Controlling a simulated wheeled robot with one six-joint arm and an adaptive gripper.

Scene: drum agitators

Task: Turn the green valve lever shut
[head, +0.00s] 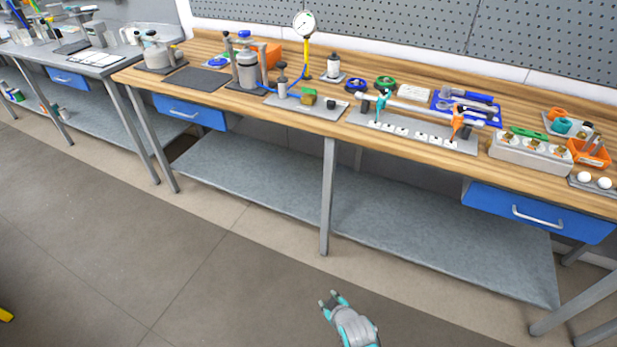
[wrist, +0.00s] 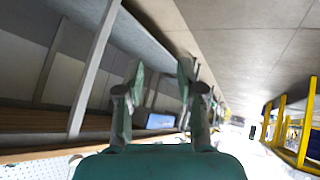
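A teal-green lever-like handle (head: 381,104) stands upright on a grey plate (head: 408,133) with white labels, on the wooden bench right of centre in the head view. An orange one (head: 458,122) stands on the same plate. A flat green bar (head: 528,132) also lies on top of a white block (head: 522,154) with brass fittings further right. At this size I cannot tell which is the valve lever, or its open or shut position. My gripper (head: 331,299) is low over the floor in front of the bench, far from these. In the wrist view its fingers (wrist: 158,88) are apart and empty.
The wooden bench (head: 190,52) carries a gauge (head: 304,25), several round handles, a blue tray (head: 466,108) and an orange bin (head: 588,152). Blue drawers (head: 540,213) and a grey lower shelf (head: 440,235) are below. The floor (head: 200,250) in front is clear.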

